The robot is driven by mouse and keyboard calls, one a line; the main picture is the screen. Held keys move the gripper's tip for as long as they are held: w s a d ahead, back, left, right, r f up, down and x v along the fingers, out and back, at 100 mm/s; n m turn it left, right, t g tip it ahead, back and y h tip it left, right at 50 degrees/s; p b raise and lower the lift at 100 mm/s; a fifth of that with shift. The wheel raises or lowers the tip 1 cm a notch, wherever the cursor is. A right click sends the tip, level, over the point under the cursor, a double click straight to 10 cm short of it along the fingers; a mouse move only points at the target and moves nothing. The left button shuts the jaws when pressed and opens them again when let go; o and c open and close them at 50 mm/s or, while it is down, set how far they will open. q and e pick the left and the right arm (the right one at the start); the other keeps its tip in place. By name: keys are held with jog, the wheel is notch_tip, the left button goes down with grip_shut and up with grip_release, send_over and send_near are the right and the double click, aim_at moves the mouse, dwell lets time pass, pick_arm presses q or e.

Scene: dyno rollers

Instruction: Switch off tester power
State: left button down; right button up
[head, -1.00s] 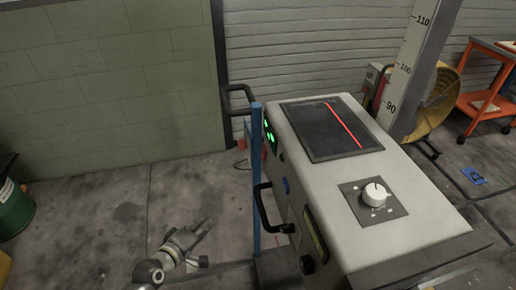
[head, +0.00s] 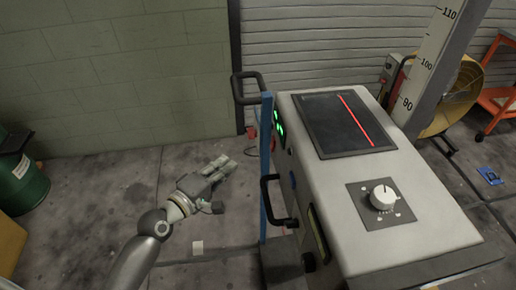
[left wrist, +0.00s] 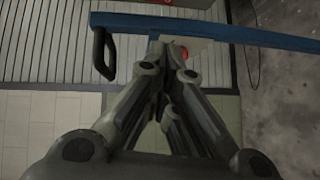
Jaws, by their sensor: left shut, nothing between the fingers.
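The tester is a pale grey cabinet (head: 420,208) on the right of the head view. Its top has a dark screen (head: 335,140) with a red line and a white knob (head: 382,196) on a dark plate. Its left side carries lit green lights (head: 279,122) and a dark display (head: 318,232). My left gripper (head: 226,166) is shut and empty, left of the cabinet and apart from it. In the left wrist view my fingers (left wrist: 168,62) come together in front of a small red part (left wrist: 178,52), mostly hidden. My right gripper is not in view.
A blue frame post (head: 266,170) with black handles (head: 247,88) stands between my left gripper and the cabinet. The blue bar (left wrist: 225,33) crosses the left wrist view. A green drum (head: 22,180) stands far left. The floor left of the tester is mostly clear.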

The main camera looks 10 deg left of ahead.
aim_at(272, 144)
pick_arm(q)
jog(key=w+d+f+p, duration=0.1)
jog(key=w+d+p, duration=0.1)
jog(key=w+d, duration=0.4)
jog(key=x, duration=0.3)
jog(key=shift+w+a, duration=0.15)
jog(key=shift+w, duration=0.05)
jog(key=shift+w+d+f+n+t+b, duration=0.2)
jog(key=shift+d+n+t+b, duration=0.1)
jog(key=shift+b, duration=0.75)
